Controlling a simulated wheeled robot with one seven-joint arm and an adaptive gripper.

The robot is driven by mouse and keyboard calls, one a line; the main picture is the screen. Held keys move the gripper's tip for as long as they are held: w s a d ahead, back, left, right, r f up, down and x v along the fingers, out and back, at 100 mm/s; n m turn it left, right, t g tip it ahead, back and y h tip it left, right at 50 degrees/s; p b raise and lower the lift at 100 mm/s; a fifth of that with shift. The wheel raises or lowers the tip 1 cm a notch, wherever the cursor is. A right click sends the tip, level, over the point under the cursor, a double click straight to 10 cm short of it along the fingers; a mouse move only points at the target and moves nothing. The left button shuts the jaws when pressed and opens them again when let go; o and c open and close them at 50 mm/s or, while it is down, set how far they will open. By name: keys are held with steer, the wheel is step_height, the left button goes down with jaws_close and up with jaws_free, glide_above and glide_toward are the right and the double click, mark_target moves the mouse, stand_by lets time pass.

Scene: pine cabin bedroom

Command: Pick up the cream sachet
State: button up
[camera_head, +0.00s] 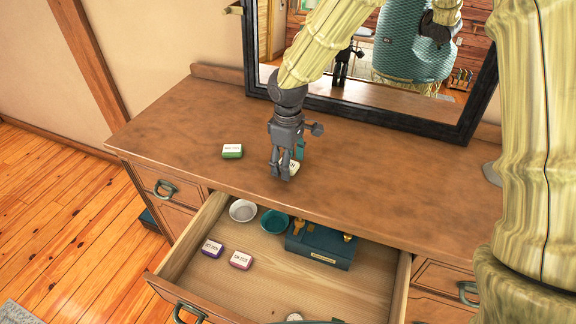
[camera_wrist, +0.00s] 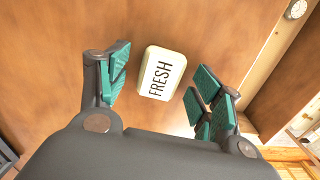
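A small cream block (camera_wrist: 162,74) with a white top lettered "FRESH", which I take for the cream sachet, lies on the dresser top. In the wrist view it sits between my gripper's fingers, with a gap on each side. My gripper (camera_head: 285,172) is open, pointing down over it, and holds nothing. In the head view the sachet (camera_head: 291,167) is partly hidden behind the fingers. I cannot tell exactly how far above the wood the fingertips are.
A green-sided sachet (camera_head: 232,151) lies left on the dresser top (camera_head: 390,160). A mirror (camera_head: 440,122) stands behind. The open drawer (camera_head: 375,290) in front holds a white bowl (camera_head: 243,211), a teal bowl (camera_head: 274,222), a dark teal box (camera_head: 318,246) and two sachets (camera_head: 241,260).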

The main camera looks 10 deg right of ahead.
steer(key=c, duration=0.9)
steer(key=shift+r, duration=0.1)
